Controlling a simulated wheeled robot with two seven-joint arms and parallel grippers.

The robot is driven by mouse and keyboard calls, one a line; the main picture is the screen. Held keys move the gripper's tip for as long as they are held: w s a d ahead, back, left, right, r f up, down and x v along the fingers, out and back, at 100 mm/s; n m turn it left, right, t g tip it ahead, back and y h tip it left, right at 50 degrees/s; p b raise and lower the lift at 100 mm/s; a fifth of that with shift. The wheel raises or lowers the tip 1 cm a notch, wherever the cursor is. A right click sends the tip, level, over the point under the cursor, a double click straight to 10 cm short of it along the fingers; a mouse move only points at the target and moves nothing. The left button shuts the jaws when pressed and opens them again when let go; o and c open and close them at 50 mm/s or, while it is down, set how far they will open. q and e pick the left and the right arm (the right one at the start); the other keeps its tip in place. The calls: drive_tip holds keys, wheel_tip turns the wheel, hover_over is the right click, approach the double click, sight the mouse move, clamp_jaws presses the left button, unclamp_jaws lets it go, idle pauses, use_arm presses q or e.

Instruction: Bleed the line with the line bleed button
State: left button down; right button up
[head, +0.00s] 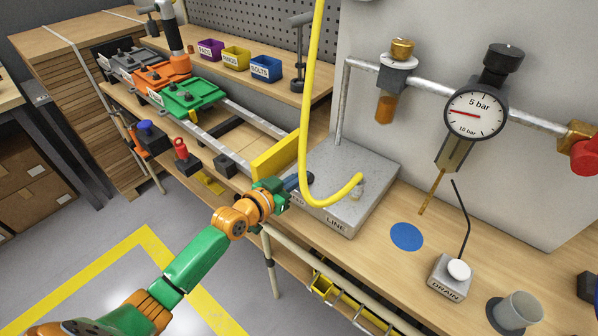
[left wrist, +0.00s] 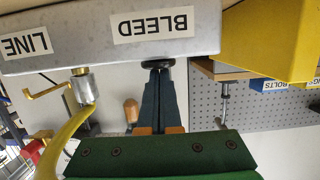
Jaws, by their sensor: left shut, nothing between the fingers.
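The grey metal box (head: 343,165) stands on the bench with a LINE label on its front. In the left wrist view, the box front (left wrist: 85,30) appears inverted, with the BLEED label and a round black button (left wrist: 158,63) beside that label. My left gripper (head: 296,181) is at the left end of the box front. In the left wrist view, my left gripper's fingers (left wrist: 158,78) are shut and empty, their tips at the button, apparently touching it. The tips partly cover the button; how far it is pressed cannot be told. My right gripper is not in view.
A yellow hose (head: 312,100) curves down to the LINE fitting, close to my gripper. A yellow panel (head: 275,158) stands just left of the box. The gauge (head: 475,113) reads low, near 1 to 2 bar.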

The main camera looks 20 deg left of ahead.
use_arm(q)
drive_tip(key=shift+s+f, duration=0.2)
drive_tip(key=shift+f, duration=0.35)
idle(0.4)
drive_tip(key=r+p, duration=0.4)
drive_tip(key=r, duration=0.1)
drive_tip(key=shift+w+p, duration=0.25)
drive_tip(key=shift+p, duration=0.1)
drive_tip(key=b+v, duration=0.1)
drive_tip(key=v, duration=0.9)
drive_tip(key=shift+s+r, duration=0.1)
